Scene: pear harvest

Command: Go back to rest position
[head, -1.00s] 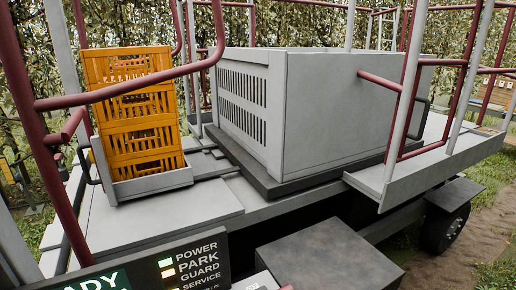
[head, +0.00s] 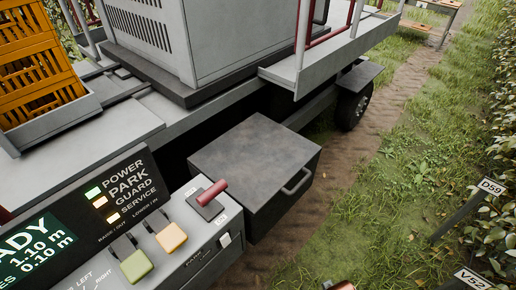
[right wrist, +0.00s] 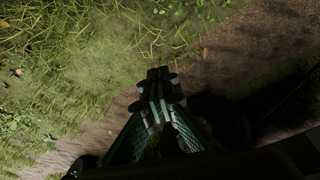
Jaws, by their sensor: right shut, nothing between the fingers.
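My right gripper (right wrist: 158,85) shows in the right wrist view, with its fingers together and nothing between them. It hangs over a bare dirt strip beside grass. In the head view only a small copper-coloured part shows at the bottom edge, and I cannot tell what it is. My left gripper is in neither current view.
A control panel (head: 128,187) with a red lever (head: 211,192) stands close at lower left. Marker D59 (head: 490,187) and bushes line the right; grass lies between.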

